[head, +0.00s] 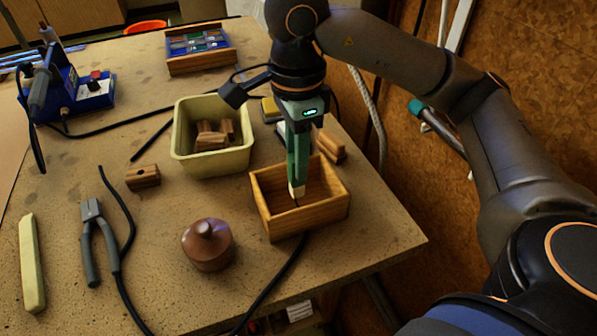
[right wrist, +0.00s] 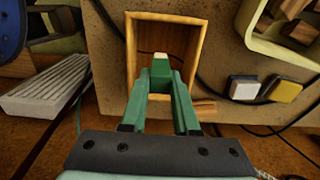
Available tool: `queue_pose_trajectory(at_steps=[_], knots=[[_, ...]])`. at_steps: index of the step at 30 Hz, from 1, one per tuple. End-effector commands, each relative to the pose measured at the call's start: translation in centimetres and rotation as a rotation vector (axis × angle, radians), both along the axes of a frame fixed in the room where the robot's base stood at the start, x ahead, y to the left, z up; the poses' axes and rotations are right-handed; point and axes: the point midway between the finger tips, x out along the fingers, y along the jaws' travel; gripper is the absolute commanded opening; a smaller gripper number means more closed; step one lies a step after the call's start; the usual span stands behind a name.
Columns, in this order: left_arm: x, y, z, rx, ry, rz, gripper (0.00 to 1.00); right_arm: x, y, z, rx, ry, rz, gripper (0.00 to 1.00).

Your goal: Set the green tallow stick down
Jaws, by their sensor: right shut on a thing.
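My right gripper (head: 297,180) points down into a small open wooden box (head: 310,217) near the table's right edge. Its green fingers are shut on the green tallow stick, whose small pale end (head: 297,190) shows at the fingertips. In the right wrist view the gripper (right wrist: 160,82) reaches into the box (right wrist: 131,50), and the stick (right wrist: 161,58) is at its tips, mostly hidden by the fingers. I cannot tell whether the stick touches the box floor. My left gripper is not in view.
A pale yellow bin (head: 183,160) with wooden blocks stands behind the box. A brown lidded pot (head: 208,247) is at its front left. Pliers (head: 98,240), a pale yellow stick (head: 32,262) and a wooden block (head: 143,177) lie left. Black cables cross the table.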

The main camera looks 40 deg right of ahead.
Motion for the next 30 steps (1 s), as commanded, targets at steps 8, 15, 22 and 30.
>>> queue_pose_trajectory(at_steps=[8,15,22,30], knots=[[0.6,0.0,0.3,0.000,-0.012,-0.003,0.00,0.1,-0.5,-3.3,-0.002,0.005,-0.001,0.00],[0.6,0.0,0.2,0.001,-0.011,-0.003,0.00,0.2,-0.4,-3.5,0.000,0.000,-0.001,0.00],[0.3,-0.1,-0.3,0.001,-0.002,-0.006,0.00,0.2,-0.4,-3.8,0.000,0.001,-0.001,0.37],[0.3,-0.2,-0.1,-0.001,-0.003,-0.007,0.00,0.2,-0.4,-3.8,0.000,0.001,-0.001,0.59]])
